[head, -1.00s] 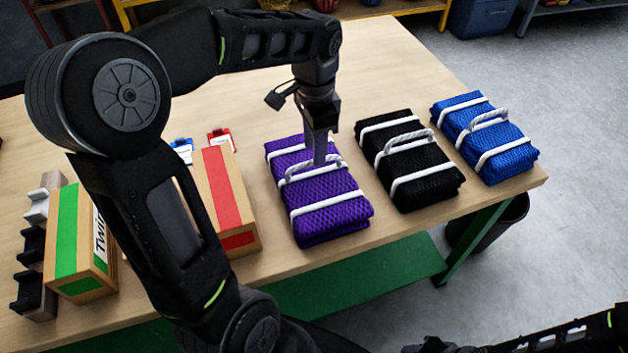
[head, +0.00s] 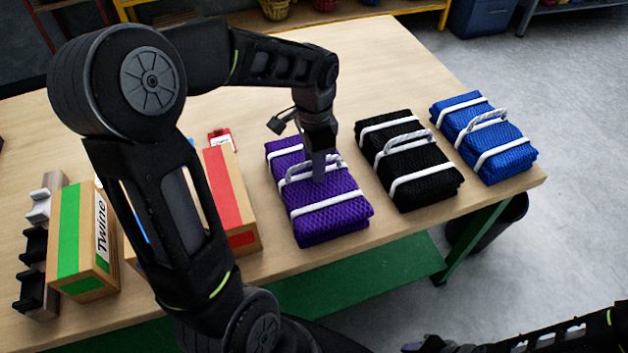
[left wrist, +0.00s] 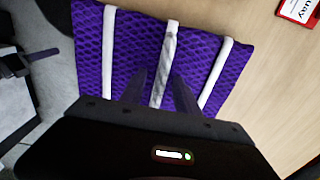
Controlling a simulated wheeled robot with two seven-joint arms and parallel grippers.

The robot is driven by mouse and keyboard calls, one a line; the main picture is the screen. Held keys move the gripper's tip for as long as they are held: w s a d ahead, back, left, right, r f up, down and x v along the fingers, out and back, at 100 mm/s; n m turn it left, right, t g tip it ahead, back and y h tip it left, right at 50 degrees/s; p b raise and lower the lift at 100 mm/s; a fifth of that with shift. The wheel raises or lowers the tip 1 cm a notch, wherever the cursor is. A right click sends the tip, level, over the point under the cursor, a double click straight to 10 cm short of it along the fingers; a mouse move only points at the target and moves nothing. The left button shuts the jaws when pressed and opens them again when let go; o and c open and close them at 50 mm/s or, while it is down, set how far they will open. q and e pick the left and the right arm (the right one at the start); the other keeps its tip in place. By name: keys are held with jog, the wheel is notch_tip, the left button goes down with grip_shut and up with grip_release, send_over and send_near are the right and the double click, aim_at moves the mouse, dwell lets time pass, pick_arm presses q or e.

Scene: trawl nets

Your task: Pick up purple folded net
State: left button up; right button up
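The purple folded net (head: 325,213) lies on the table with white straps and a white rope handle (head: 330,163) on top. My left gripper (head: 319,176) points down over its middle, at the handle. In the left wrist view the purple net (left wrist: 85,60) fills the upper middle. The left gripper's two fingers (left wrist: 161,92) are apart there, one on each side of the white handle strip (left wrist: 169,50), and do not appear closed on it. Of my right arm, a part with what may be the gripper (head: 425,345) shows at the bottom edge; its fingers are unclear.
A black folded net (head: 425,185) and a blue folded net (head: 507,160) lie to the right. A red-striped box (head: 228,190) and a green-striped Twine box (head: 70,230) stand left, near a black-and-grey holder (head: 38,245). The wooden table (head: 400,60) is clear behind the nets.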

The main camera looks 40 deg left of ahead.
pick_arm(q)
jog(key=shift+c, duration=0.5)
grip_shut()
jog(key=shift+w+r, duration=0.1)
dwell(0.9)
